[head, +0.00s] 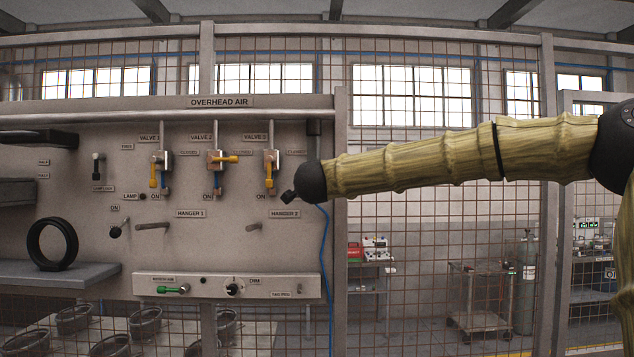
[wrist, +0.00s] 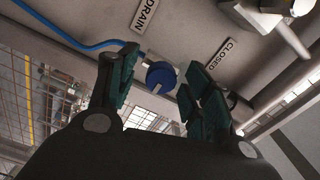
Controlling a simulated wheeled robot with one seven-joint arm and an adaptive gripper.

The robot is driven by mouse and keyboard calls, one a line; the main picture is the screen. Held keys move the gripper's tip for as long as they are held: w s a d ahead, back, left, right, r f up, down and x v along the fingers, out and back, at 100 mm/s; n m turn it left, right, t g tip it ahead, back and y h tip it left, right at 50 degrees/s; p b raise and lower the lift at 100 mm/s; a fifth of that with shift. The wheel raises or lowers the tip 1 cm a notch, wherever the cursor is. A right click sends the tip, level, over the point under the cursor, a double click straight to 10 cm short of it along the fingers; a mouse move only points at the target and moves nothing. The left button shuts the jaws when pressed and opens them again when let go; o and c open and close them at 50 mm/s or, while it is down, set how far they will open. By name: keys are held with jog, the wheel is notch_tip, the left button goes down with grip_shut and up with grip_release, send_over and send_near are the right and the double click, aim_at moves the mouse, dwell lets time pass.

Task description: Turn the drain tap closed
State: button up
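The drain tap (wrist: 163,73) shows in the wrist view as a small round blue knob with a pale mark on it. It is on a grey panel between the DRAIN label (wrist: 145,15) and the CLOSED label (wrist: 221,54). My gripper (wrist: 158,69) is open, its two green-black fingers apart, one on each side of the knob in the picture. I cannot tell whether either finger touches it. In the head view my arm reaches in from the right to the panel's right edge. I cannot make out the tap or the fingers there.
The grey OVERHEAD AIR panel (head: 110,235) carries yellow-handled valves (head: 223,158), hanger pegs and a lower control strip (head: 226,287). A blue hose (head: 324,240) hangs at its right edge; a blue hose (wrist: 75,40) also runs near the tap. Wire mesh stands behind.

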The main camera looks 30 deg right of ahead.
jog(key=shift+s, duration=0.1)
jog(key=v, duration=1.2)
dwell(0.4)
